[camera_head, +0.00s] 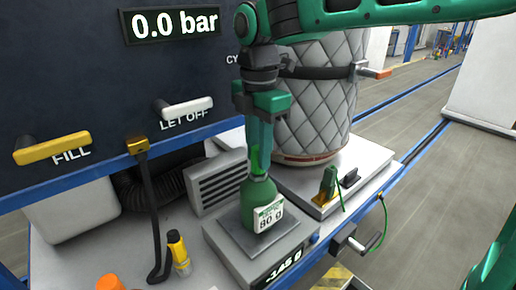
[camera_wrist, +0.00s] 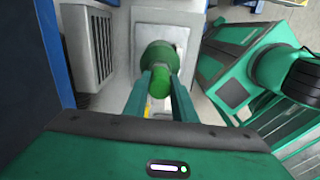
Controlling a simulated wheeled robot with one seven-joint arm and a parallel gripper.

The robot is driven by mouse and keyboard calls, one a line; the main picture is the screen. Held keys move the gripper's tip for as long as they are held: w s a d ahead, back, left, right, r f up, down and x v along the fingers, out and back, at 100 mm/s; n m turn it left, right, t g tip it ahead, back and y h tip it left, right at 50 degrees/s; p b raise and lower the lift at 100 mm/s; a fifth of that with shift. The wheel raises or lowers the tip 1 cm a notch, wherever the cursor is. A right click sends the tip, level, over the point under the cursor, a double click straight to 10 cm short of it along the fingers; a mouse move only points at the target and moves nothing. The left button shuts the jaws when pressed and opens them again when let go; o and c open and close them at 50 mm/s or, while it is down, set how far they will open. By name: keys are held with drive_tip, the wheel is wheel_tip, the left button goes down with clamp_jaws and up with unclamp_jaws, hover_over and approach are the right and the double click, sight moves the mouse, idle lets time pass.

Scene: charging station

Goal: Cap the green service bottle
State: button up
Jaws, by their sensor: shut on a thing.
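The green service bottle (camera_head: 260,207) stands upright on the scale plate (camera_head: 229,228), with a white label reading "80 g". It also shows just beyond my fingertips in the wrist view (camera_wrist: 158,54). My gripper (camera_head: 258,172) points down directly over the bottle, its fingers closed around a bright green piece that looks like the cap (camera_wrist: 159,82). The cap is in line with the bottle's neck in both views. The fingers hide the join, so I cannot tell whether the cap is seated. The scale display (camera_head: 277,267) seems to read -145 g.
An orange object (camera_head: 110,283) is at the front left. A quilted cylinder (camera_head: 312,105) stands close behind my gripper. The panel has FILL (camera_head: 52,148) and LET OFF (camera_head: 187,108) levers.

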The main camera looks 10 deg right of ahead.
drive_tip(key=shift+f, duration=0.2)
drive_tip(key=o, duration=1.1)
wheel_tip(320, 180, up, 11)
drive_tip(key=shift+f, duration=0.15)
